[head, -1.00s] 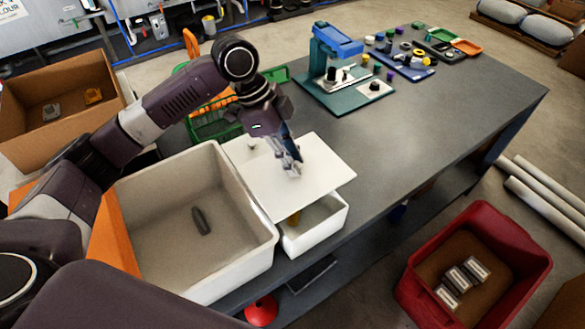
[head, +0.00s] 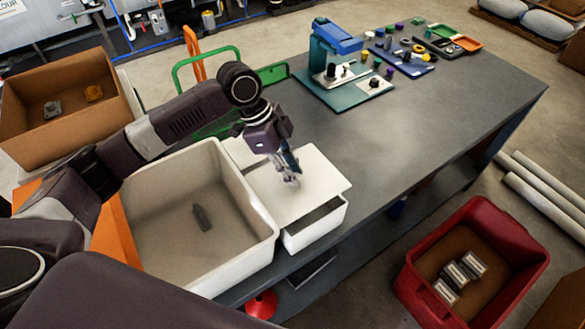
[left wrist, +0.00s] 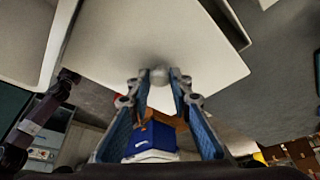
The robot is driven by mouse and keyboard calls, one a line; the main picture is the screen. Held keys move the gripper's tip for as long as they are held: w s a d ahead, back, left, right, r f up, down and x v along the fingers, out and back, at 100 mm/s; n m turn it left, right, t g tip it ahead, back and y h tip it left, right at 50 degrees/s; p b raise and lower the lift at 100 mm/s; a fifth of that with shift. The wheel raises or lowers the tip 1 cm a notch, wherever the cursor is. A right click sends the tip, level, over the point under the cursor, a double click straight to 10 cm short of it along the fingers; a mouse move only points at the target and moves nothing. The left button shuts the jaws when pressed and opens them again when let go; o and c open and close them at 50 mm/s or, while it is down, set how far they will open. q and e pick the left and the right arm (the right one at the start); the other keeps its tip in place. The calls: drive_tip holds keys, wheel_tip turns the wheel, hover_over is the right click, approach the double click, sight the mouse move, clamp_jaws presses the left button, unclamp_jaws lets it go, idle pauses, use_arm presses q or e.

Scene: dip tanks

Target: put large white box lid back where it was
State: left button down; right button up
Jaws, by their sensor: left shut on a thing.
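The large white box lid (head: 310,170) is a flat pale plate. My left gripper (head: 290,180) is shut on it at its small round knob, which shows between the fingertips in the left wrist view (left wrist: 160,78). The lid hangs over the white box (head: 318,232) on the table and covers most of its top. A dark strip of the opening shows along the box's front side, so the lid is off-centre towards the back. I cannot tell whether the lid touches the rim. My right gripper is not in view.
A large white tub (head: 256,254) with a dark item inside stands left of the box. The grey table (head: 430,125) is clear to the right. A red bin (head: 405,282) is on the floor.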

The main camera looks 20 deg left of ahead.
use_arm(q)
drive_tip(key=c, duration=1.7)
unclamp_jaws()
drive_tip(key=shift+c, duration=0.2)
drive_tip(key=shift+r, duration=0.1)
drive_tip(key=shift+r, duration=0.35)
drive_tip(key=b+v, duration=0.2)
drive_tip(key=v, duration=1)
drive_tip(key=shift+b, duration=0.35)
drive_tip(key=shift+r, duration=0.2)
